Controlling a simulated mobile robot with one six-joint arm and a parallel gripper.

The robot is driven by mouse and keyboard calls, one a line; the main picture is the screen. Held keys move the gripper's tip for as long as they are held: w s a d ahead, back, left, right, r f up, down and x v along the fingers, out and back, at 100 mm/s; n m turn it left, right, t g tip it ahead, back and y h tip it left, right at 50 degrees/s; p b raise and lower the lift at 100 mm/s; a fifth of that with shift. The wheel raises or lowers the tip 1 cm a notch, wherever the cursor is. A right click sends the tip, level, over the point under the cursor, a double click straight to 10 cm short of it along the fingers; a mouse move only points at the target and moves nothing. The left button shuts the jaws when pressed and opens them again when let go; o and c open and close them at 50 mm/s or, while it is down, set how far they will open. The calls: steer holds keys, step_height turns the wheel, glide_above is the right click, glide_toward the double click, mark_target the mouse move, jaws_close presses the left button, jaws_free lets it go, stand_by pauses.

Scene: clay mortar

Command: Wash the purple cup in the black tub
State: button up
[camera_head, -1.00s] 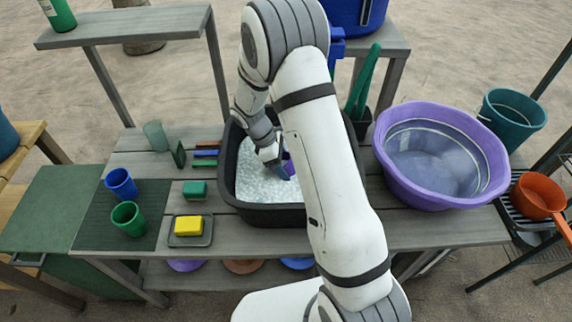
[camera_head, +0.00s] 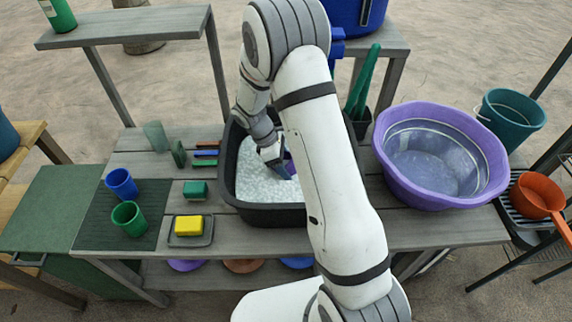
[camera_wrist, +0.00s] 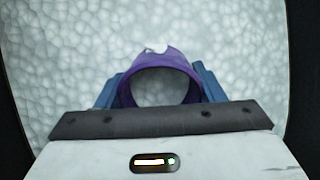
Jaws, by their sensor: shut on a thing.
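The black tub (camera_head: 268,214) stands on the grey table and is full of pale, foamy water (camera_head: 258,182). My gripper (camera_head: 279,160) reaches down into the tub from above. It is shut on the purple cup (camera_wrist: 124,93), with a blue finger on each side of it in the wrist view. The cup's rim faces the wrist camera, and foam shows beyond it. In the head view only a small purple part of the cup (camera_head: 288,165) shows beside the fingers, at the foam. My arm hides the right part of the tub.
A large purple basin (camera_head: 400,190) with water stands right of the tub. Left of it are a yellow sponge (camera_head: 189,225) on a dark tray, a green block (camera_head: 195,189), and blue (camera_head: 121,183) and green (camera_head: 128,217) cups on a dark mat.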

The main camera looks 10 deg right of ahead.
steer(key=shift+d, duration=0.8)
steer(key=shift+a, duration=1.25)
steer(key=shift+d, duration=0.65)
steer(key=shift+r, duration=0.1)
step_height(320, 180, up, 20)
steer(key=p, duration=1.4)
steer(key=shift+p, duration=0.4)
